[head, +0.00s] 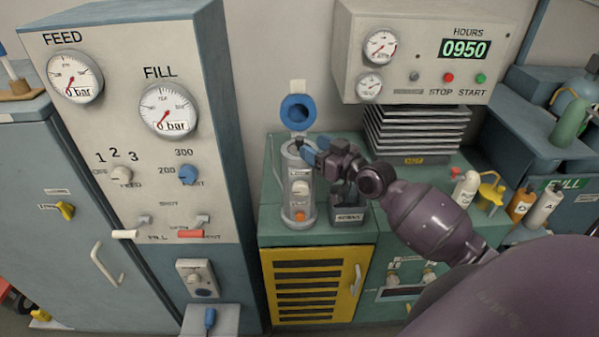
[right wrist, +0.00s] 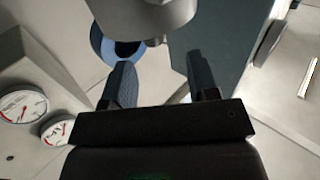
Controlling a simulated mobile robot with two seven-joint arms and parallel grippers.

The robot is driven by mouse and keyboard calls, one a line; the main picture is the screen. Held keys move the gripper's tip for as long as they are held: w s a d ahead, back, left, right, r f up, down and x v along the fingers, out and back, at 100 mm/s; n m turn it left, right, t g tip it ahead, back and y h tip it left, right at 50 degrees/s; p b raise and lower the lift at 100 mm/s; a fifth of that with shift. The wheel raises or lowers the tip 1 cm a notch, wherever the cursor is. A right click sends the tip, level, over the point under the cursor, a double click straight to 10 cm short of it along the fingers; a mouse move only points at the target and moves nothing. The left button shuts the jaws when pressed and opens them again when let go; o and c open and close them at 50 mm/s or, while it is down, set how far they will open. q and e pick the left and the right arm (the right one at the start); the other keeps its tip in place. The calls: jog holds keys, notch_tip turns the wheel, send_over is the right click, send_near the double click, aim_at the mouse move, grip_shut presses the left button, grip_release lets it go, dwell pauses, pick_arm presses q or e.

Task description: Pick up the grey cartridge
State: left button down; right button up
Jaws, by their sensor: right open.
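A grey upright cylinder housing (head: 298,205) stands on the green cabinet, with its round blue-lined lid (head: 298,112) open above it. I cannot make out the grey cartridge for sure; any part inside the housing is hidden. My right gripper (head: 314,153) is at the top of the housing, its blue fingers apart. In the right wrist view the right gripper (right wrist: 162,78) is open with nothing between its fingertips. A grey rounded part (right wrist: 150,14) lies just beyond them, and the blue lid ring (right wrist: 106,42) shows behind the left finger. My left gripper is out of view.
A small dark labelled bin (head: 349,220) stands right of the housing, below my right arm. The panel with FEED and FILL gauges (head: 140,60) rises on the left. The HOURS control box (head: 420,60) overhangs at the back right. Several bottles stand further right.

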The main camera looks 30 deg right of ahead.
aim_at(303, 141)
jog(key=shift+d+f+p+x, duration=0.15)
jog(key=shift+x, duration=1.4)
jog(key=shift+d+f+p+x, duration=0.1)
jog(key=shift+d+p+x, duration=0.05)
jog(key=shift+x, duration=1.4)
jog(key=shift+w, duration=0.1)
grip_shut()
